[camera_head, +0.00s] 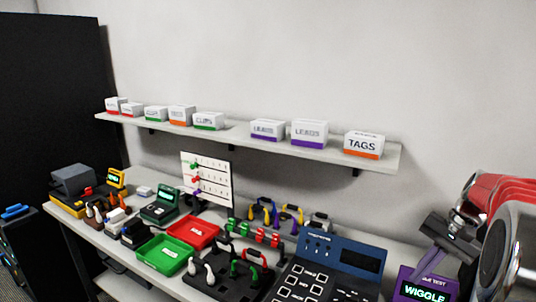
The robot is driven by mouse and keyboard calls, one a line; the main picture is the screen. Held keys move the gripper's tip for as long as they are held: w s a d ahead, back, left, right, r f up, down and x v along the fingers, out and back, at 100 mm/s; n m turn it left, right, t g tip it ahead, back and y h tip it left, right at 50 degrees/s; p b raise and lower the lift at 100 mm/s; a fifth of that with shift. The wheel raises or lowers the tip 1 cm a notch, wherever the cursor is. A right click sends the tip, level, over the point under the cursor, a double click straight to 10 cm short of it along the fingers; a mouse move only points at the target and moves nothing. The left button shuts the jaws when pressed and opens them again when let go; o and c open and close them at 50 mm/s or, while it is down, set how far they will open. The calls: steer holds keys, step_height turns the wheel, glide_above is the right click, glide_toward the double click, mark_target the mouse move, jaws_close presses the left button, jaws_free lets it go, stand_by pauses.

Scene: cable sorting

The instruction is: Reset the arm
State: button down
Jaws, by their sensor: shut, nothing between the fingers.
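My arm, red with silver and dark joints, is folded at the right edge. Its dark gripper (449,237) is at the right, above the workbench and near a purple box marked WIGGLE (425,287). The gripper is shut and nothing shows in it.
The workbench (75,225) is crowded with a green tray (163,256), a red tray (193,232), a blue-topped control panel (338,258), cable racks and small devices. A wall shelf (225,134) above holds several labelled boxes. A black cabinet (70,95) stands at left.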

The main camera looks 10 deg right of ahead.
steer(key=s+a+r+n+h, duration=0.2)
steer(key=a+r, duration=0.2)
steer(key=a, duration=0.6)
steer(key=s+a+n+t+h, duration=0.2)
steer(key=s+a+n+t, duration=0.2)
steer(key=s+a, duration=1)
steer(key=a+n, duration=0.3)
steer(key=shift+s+a+n+t, duration=0.4)
